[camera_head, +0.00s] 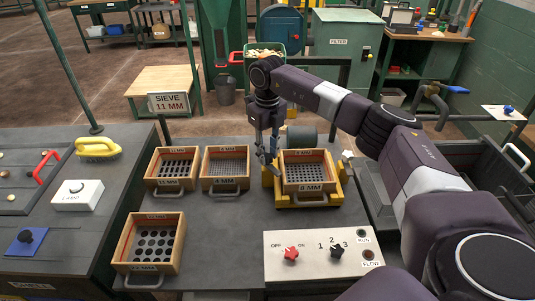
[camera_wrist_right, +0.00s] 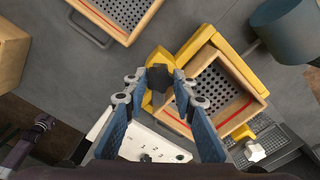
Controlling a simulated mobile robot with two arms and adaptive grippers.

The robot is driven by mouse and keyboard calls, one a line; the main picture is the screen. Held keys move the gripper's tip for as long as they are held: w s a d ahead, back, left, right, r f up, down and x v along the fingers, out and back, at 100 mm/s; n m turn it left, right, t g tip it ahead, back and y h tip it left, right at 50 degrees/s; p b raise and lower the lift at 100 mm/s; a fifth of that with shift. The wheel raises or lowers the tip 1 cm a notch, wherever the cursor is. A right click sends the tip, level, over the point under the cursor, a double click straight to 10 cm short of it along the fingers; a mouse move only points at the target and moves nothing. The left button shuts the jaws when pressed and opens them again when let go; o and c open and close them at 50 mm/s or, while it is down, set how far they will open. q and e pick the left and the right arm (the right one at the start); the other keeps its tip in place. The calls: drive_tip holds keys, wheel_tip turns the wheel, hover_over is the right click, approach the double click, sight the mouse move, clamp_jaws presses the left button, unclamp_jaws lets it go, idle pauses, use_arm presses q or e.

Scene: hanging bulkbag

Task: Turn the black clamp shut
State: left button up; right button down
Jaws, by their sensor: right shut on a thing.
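The black clamp (camera_wrist_right: 158,79) is a dark knob on the left side of the yellow sieve holder (camera_wrist_right: 205,40) in the wrist view. My right gripper (camera_wrist_right: 160,76) is shut on this knob, with a fingertip on each side of it. In the head view my right gripper (camera_head: 267,155) points down at the left edge of the yellow holder (camera_head: 313,201) and largely hides the clamp. A wooden sieve (camera_head: 304,187) labelled 8 MM sits in the holder.
A white clamp knob (camera_wrist_right: 254,151) is on the holder's other side. Two wooden sieves (camera_head: 172,169) (camera_head: 225,169) stand left of the holder, and a larger-holed one (camera_head: 151,242) stands at the front left. A white control panel (camera_head: 310,258) with red and black knobs lies in front.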

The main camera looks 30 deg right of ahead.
sight(268, 156)
drive_tip(key=n, duration=0.5)
drive_tip(key=shift+w+n+b, duration=0.1)
drive_tip(key=shift+n+b, duration=0.2)
drive_tip(key=shift+b, duration=0.1)
drive_tip(key=n, duration=0.4)
drive_tip(key=shift+r+n, duration=0.1)
drive_tip(key=shift+n, duration=0.3)
drive_tip(key=c, duration=1.6)
unclamp_jaws()
wheel_tip(268, 156, up, 12)
